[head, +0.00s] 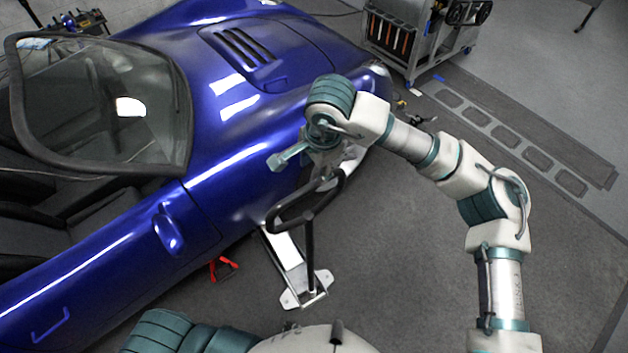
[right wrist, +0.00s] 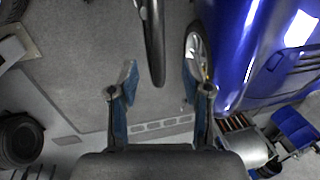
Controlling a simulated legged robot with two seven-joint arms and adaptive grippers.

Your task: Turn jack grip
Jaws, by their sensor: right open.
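The jack grip (head: 273,218) is a black loop on top of an upright black handle, beside the blue car. The handle rises from a silver floor jack (head: 290,262) that reaches under the car's side. My right gripper (head: 325,172) is at the far upper part of the loop in the head view. In the right wrist view the open fingers (right wrist: 158,80) have a dark curved bar of the grip (right wrist: 154,40) between and ahead of their tips. I cannot tell whether they touch it. My left gripper is out of view.
The blue car (head: 225,120) fills the left side, close to the grip and my right gripper. Red-handled pliers (head: 223,268) lie on the floor by the jack. A grey tool cart (head: 415,40) stands at the back. The floor at right is mostly clear.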

